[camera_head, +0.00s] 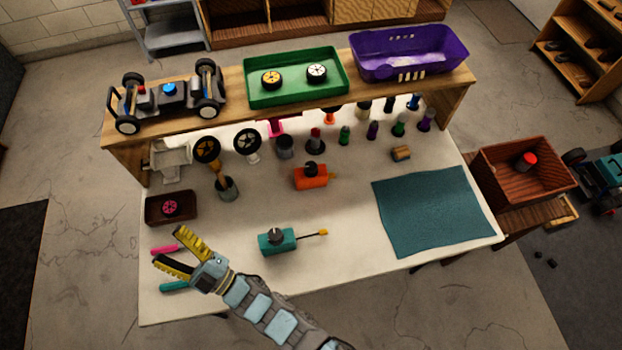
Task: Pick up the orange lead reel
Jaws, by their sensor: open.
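An orange box-shaped piece (311,178) with a black knob on top sits near the middle of the white table. A short yellowish stub shows at its right end; it looks like the orange lead reel. A similar teal piece (277,242) with a black knob lies nearer the front, with a thin dark lead ending in a yellow tip to its right. My gripper (167,246) is open with yellow-and-black fingers, over the table's left front, left of both pieces.
A pink strip (163,250) and a teal strip (174,286) lie near my fingers. A raised shelf (236,93) with a car and bins spans the back, several bottles below. A teal mat (425,212) lies bare at right.

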